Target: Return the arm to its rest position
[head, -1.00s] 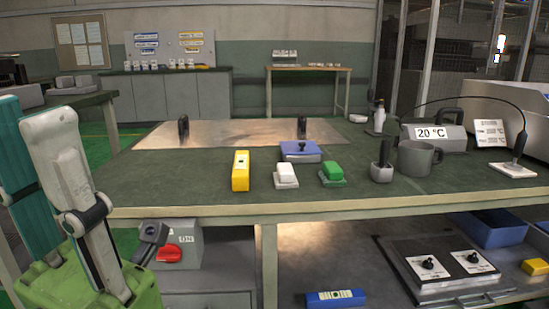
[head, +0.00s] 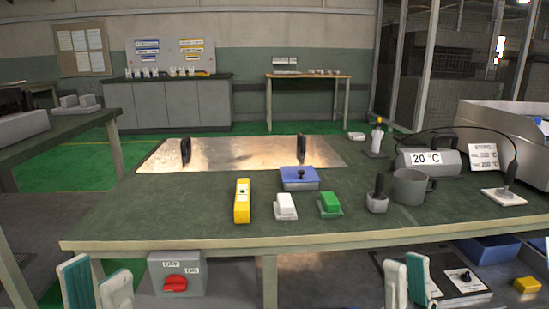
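My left gripper (head: 97,277) shows at the bottom left in the head view, with its teal and white fingers pointing up and a gap between them. It is open and empty, in front of the table. My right gripper (head: 406,268) shows at the bottom right, in front of the lower shelf. Its fingers stand a little apart with nothing seen between them. Only the finger ends of both grippers are in view; the arms are out of the picture.
The green-topped table (head: 150,225) carries a yellow device (head: 242,202), white (head: 285,205) and green (head: 330,203) buttons, a blue box (head: 299,180), a grey mug (head: 410,188) and a "20 °C" unit (head: 430,160). A red switch (head: 175,283) is below. The table's left part is clear.

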